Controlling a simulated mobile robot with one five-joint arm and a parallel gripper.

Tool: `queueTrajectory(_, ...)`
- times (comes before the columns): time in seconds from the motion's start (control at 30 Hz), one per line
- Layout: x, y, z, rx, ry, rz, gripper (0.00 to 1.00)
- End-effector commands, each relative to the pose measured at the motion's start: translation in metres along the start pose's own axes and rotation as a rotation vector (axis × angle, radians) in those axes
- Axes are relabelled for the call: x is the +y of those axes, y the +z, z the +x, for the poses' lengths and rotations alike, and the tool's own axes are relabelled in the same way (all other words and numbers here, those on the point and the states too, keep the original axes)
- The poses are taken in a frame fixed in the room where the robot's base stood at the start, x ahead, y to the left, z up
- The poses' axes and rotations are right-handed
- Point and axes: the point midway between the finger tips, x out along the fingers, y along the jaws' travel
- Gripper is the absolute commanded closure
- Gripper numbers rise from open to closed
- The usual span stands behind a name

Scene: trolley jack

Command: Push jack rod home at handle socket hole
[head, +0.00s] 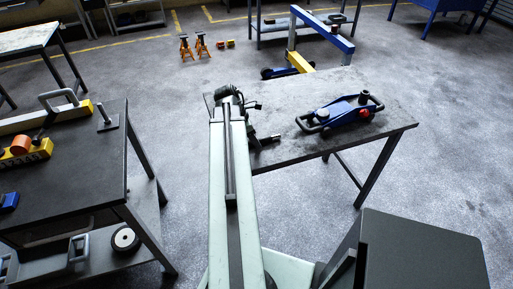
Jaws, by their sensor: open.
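The blue trolley jack (345,109) sits on the grey workbench (290,103) right of my arm. It has dark wheels, a red round part, a dark upright saddle and a dark bar across its near left end. My gripper (272,139) is low over the bench's left part, left of the jack and apart from it. It is small and partly hidden by my arm; it is open, and I see nothing between its fingers. I cannot make out the jack rod or the handle socket hole at this size.
A dark trolley bench (75,165) at left carries a short upright post (107,116), an orange roll (21,145) and yellow items. Orange jack stands (186,47) and a blue-and-yellow hoist (322,35) stand behind. A dark cabinet (420,250) is at lower right. Floor right of the workbench is clear.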

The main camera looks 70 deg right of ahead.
Motion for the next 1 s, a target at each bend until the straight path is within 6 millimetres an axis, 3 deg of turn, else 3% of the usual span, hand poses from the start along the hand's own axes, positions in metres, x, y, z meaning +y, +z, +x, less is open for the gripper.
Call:
queueTrajectory(0.03,0.0,-0.002,0.008,0.0,0.0,0.0,0.5)
queueTrajectory(0.23,0.0,0.0,0.004,0.0,0.0,0.0,0.5)
queueTrajectory(0.4,0.0,0.0,0.004,0.0,0.001,0.0,0.97)
queueTrajectory(0.43,0.0,0.0,0.004,0.0,0.001,0.0,1.0)
queueTrajectory(0.77,0.0,0.001,0.003,0.0,0.001,-0.001,1.0)
queueTrajectory(1.0,0.0,0.011,-0.023,0.0,0.001,-0.001,1.0)
